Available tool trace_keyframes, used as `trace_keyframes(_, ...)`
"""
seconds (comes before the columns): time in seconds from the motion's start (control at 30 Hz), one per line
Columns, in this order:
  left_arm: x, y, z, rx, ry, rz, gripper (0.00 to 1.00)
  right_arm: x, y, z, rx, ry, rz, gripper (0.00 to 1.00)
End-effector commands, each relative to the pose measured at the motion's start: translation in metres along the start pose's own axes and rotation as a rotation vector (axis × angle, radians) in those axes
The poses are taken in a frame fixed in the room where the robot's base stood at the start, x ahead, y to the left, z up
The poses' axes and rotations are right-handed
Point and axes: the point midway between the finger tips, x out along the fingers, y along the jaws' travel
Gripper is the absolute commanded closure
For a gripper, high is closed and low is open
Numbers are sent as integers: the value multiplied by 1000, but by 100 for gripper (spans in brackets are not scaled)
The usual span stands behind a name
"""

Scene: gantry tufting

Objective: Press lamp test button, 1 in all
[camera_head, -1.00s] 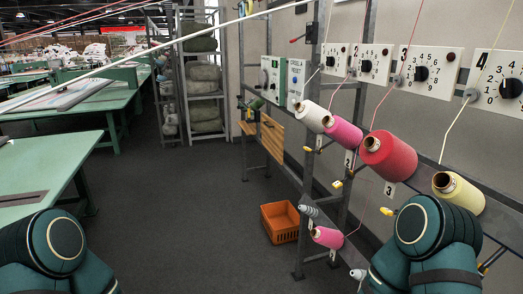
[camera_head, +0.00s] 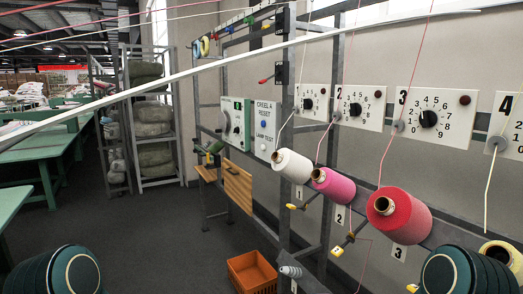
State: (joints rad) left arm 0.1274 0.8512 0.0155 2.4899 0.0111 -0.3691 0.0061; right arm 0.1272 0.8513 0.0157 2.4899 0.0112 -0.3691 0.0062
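A white panel (camera_head: 264,131) on the creel frame reads "CREEL A RESET" with "LAMP TEST" lettering lower down. A small blue button (camera_head: 264,124) sits between the two labels. A pale round feature (camera_head: 263,147) shows below the "LAMP TEST" lettering, too small to make out. Neither gripper is in view; only rounded dark green parts of my arms show at the bottom left and bottom right. Nothing of mine covers the panel.
A white and green control box (camera_head: 236,122) adjoins the panel. Spools of white (camera_head: 294,166), pink (camera_head: 334,186) and red (camera_head: 408,217) yarn stick out from the frame at right. An orange crate (camera_head: 251,274) sits on the floor below. Open dark floor (camera_head: 150,232) lies left of the frame.

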Motion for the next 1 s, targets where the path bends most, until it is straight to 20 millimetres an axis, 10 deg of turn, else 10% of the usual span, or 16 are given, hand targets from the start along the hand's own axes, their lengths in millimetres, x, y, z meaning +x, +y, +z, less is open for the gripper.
trace_keyframes(0.2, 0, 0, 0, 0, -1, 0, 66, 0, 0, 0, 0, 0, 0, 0)
trace_keyframes(0.5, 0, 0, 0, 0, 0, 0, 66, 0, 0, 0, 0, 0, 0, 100)
trace_keyframes(1.0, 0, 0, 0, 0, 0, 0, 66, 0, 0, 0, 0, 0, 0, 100)
